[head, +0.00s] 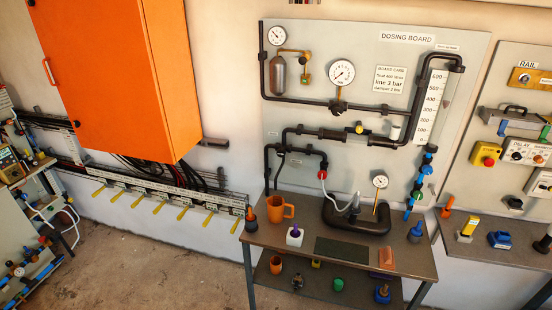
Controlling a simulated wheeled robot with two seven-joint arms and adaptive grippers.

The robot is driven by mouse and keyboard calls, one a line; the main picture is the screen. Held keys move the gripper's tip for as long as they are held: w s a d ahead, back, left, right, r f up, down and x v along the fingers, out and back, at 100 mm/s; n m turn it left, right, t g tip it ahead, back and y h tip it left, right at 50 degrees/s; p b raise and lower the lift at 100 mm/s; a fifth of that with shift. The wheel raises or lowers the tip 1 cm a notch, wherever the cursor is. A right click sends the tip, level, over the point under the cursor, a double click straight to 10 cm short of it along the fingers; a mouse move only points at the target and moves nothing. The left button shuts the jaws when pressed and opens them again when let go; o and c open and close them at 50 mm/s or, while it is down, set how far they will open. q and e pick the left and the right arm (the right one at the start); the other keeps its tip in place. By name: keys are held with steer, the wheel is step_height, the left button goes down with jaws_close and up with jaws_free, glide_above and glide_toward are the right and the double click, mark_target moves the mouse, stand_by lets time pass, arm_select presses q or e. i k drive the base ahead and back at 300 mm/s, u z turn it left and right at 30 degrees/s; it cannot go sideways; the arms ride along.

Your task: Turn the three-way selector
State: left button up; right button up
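The dosing board (345,60) hangs on the wall in the middle of the head view, with dark pipes and round gauges. I see no label reading selector, so I cannot tell which part is the three-way selector. On the board's pipes are a dark handle (339,105) under the large gauge, a yellow-and-black fitting (359,128), a red fitting (322,174), and blue and green valve parts (425,170) at the lower right. A rail panel at right carries a delay box with dials (524,152). Neither of my grippers is in view.
An orange cabinet (115,75) juts out at left. The floor (140,270) front left is clear.

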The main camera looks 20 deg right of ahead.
mark_target(281, 153)
steer(key=u, duration=0.75)
steer(key=i, duration=1.95)
steer(key=z, duration=0.9)
